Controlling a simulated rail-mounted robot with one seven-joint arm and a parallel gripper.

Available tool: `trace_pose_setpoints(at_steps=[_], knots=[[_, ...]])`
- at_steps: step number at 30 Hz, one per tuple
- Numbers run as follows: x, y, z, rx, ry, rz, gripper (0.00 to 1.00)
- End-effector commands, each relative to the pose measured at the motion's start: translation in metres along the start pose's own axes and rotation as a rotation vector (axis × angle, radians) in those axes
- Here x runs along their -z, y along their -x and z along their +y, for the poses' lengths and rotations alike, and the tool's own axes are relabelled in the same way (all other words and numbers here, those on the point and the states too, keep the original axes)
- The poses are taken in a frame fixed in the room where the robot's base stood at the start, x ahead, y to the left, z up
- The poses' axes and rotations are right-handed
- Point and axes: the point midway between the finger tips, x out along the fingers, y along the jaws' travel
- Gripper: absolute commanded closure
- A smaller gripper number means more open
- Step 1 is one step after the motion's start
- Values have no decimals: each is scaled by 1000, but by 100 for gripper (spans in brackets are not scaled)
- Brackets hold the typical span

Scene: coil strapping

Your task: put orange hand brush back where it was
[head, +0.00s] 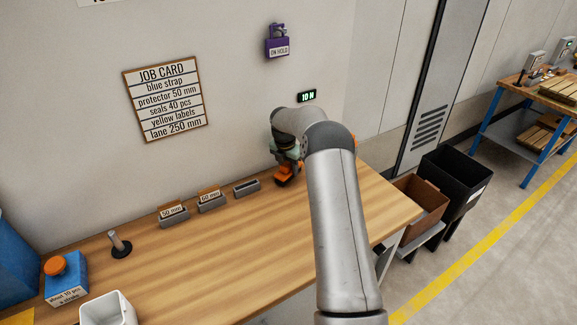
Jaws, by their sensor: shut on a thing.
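The orange hand brush (285,180) shows as a small orange shape at the far side of the wooden workbench, near the wall. My gripper (287,167) is directly above it and shut on it. My arm reaches over the bench from the lower right and hides part of the gripper and the bench behind it. I cannot tell whether the brush touches the bench top or is held slightly above it.
Grey holders (246,188) line the bench's back edge, left of the brush. A dark-based post (120,245), blue box (68,280) and white bin (106,310) stand farther left. Mid-bench is clear. A small display (307,96) is on the wall; a black bin (455,180) stands right.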

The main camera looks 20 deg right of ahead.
Motion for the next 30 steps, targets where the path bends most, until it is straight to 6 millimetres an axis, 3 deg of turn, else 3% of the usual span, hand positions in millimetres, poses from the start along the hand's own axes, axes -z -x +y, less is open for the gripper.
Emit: trace_pose_setpoints(at_steps=[11,12,14,23,26,30], knots=[[1,-7,0,-1,-1,-1,87],[1,-7,0,-1,-1,-1,53],[1,-6,0,-1,-1,-1,37],[1,-4,0,-2,-1,-1,37],[0,2,1,-3,-1,-2,37],[0,25,1,-5,-1,-4,37]])
